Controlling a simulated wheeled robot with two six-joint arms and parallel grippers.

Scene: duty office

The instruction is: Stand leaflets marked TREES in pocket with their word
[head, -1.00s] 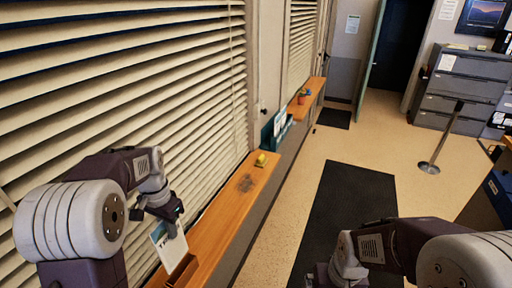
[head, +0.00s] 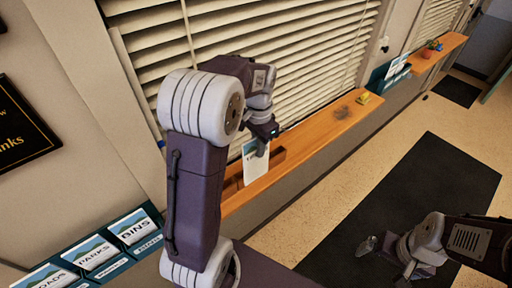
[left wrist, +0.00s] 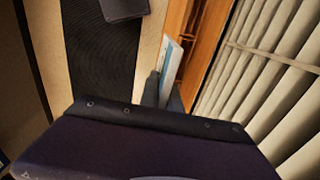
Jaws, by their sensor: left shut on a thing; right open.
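My left gripper (head: 262,132) is shut on a white leaflet (head: 256,162) with a picture at its top. Its word is too small to read. It is upright by a brown wooden holder (head: 282,154) on the window ledge; I cannot tell whether they touch. The left wrist view shows the leaflet (left wrist: 172,62) edge-on between the fingers (left wrist: 160,92). A teal rack (head: 118,267) at lower left has leaflets reading PARKS (head: 96,252) and BINS (head: 133,228), plus a cut-off one ending in OADS (head: 45,277). No TREES label is readable. My right gripper (head: 378,246) is open and empty.
The orange wooden ledge (head: 325,128) runs along the blinds, with a yellow object (head: 363,98) on it. Another teal rack (head: 380,78) with leaflets is farther along. A dark mat (head: 420,190) lies on the open floor.

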